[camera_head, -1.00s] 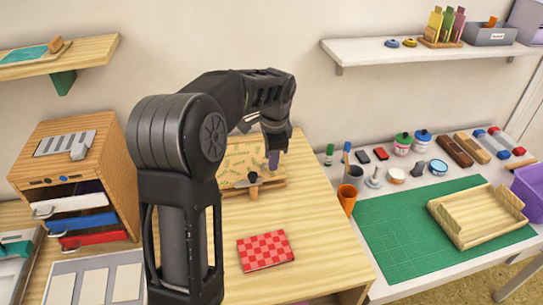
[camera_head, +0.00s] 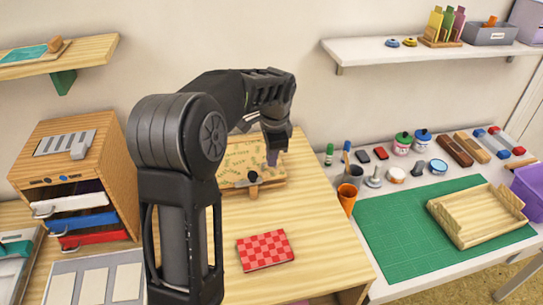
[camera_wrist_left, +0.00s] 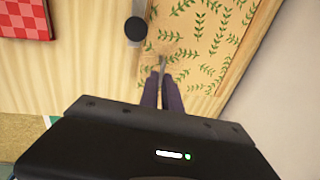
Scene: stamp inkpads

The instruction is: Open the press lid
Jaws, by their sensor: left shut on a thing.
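The press (camera_head: 235,180) is at the back of the wooden table, partly behind my left arm. Its lid (camera_head: 238,160) is pale wood with a green leaf pattern. A dark round knob (camera_head: 253,177) is at its front edge; the lid (camera_wrist_left: 215,35) and knob (camera_wrist_left: 135,29) also show in the left wrist view. My left gripper (camera_head: 272,160) is at the right part of the lid. In the left wrist view its fingers (camera_wrist_left: 162,74) are close together on the lid's edge, beside the knob. The fingers hide the exact contact. My right gripper is not in view.
A red checked booklet (camera_head: 265,250) lies in front of the press. A wooden drawer cabinet (camera_head: 75,165) stands at the left. At the right are an orange cup (camera_head: 347,199), a green cutting mat (camera_head: 395,255) and a wooden tray (camera_head: 475,215). The table's front right is clear.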

